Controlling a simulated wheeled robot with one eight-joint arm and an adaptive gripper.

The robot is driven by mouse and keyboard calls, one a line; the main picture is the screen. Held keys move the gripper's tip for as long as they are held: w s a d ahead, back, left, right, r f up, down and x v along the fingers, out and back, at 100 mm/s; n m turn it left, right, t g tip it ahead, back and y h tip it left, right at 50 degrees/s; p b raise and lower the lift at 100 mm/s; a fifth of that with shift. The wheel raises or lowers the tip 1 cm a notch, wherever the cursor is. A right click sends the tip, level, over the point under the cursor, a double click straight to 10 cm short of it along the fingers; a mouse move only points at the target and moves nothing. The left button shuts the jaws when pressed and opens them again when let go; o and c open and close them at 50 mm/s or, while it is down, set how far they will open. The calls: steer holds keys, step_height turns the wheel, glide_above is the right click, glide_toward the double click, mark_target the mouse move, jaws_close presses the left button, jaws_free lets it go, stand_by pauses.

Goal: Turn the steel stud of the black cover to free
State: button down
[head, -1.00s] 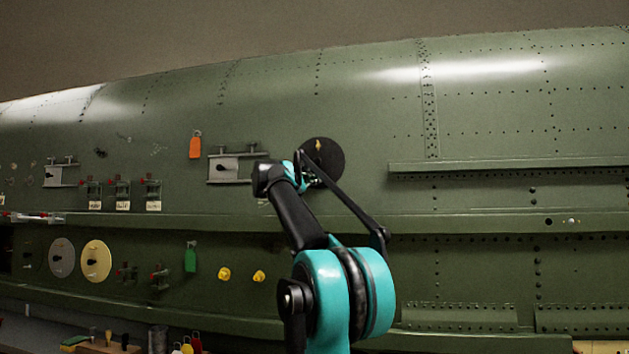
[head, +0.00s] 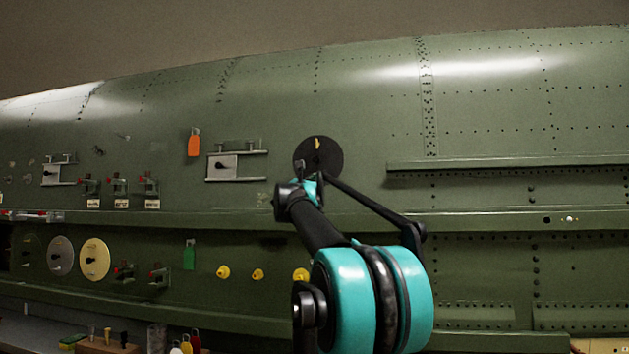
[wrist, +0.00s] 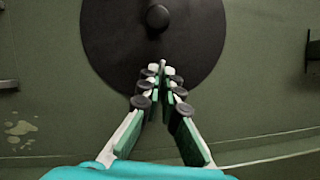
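The black round cover (head: 333,160) sits on the green fuselage skin in the upper middle of the head view, with a small yellow mark near its top. It fills the upper part of the wrist view (wrist: 200,45). Its stud (wrist: 157,17) is a dark round knob at the top of that view. My gripper (wrist: 162,72) is in front of the cover's lower part, below the stud and apart from it. Its fingers stand a narrow gap apart with nothing between them. In the head view my arm hides the cover's lower edge.
A bracket with a pale plate (head: 222,167) and an orange tag (head: 194,143) are left of the cover. A ledge (head: 480,165) juts out at the right. A long rail (head: 480,222) runs below. Yellow knobs (head: 223,272) sit lower down. The skin above the cover is clear.

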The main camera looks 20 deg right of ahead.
steer(key=shift+d+n+t+y, duration=0.1)
steer(key=shift+n+t+y, duration=0.35)
steer(key=shift+n, duration=0.55)
steer(key=shift+n+t+y, duration=0.35)
steer(key=shift+n+y, duration=0.1)
steer(key=shift+n, duration=1.05)
steer(key=c, duration=1.7)
jaws_free()
steer(key=shift+c, duration=0.2)
steer(key=shift+s, duration=0.15)
steer(key=v, duration=1.2)
